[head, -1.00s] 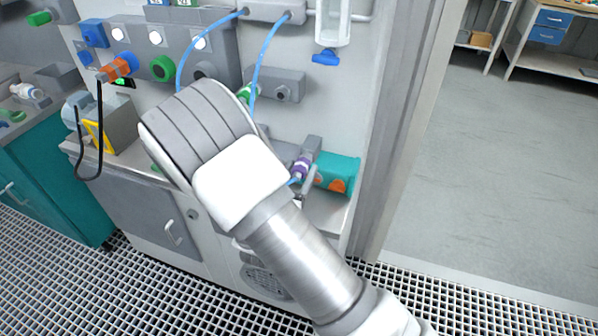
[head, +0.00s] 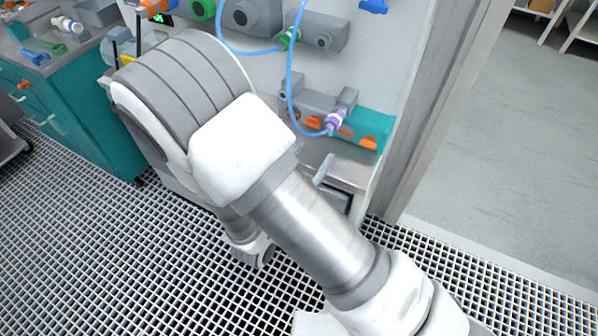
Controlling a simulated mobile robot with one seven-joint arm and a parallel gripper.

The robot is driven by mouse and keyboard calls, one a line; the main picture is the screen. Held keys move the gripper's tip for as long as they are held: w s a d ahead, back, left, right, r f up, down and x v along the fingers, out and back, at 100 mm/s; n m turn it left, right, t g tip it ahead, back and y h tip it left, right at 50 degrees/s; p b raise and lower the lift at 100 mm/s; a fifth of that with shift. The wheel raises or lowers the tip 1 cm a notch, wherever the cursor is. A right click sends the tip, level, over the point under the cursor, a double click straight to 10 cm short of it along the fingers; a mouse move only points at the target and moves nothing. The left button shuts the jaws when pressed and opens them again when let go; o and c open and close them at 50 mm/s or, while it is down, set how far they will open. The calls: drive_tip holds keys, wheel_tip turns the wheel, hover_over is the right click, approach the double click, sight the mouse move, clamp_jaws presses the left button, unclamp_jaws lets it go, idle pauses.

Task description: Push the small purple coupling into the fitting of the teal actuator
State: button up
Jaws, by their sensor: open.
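The teal actuator (head: 374,124) lies on the bench against the wall, with orange parts on its near side. Its grey fitting (head: 346,99) stands at its left. The small purple coupling (head: 334,119), with a pale ring, sits at the front of this fitting and looks in line with it. I cannot tell whether it is fully seated. A blue hose (head: 291,95) runs to the coupling. My gripper is hidden behind my large arm links at left and centre. A grey finger-like piece (head: 322,170) shows below the coupling; I cannot tell what it is.
A teal cabinet (head: 95,125) stands at left. A door post (head: 440,110) bounds the right side. The grating floor (head: 100,225) is clear at lower left.

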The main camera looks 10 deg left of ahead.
drive_tip(key=v, duration=0.5)
drive_tip(key=shift+s, duration=0.2)
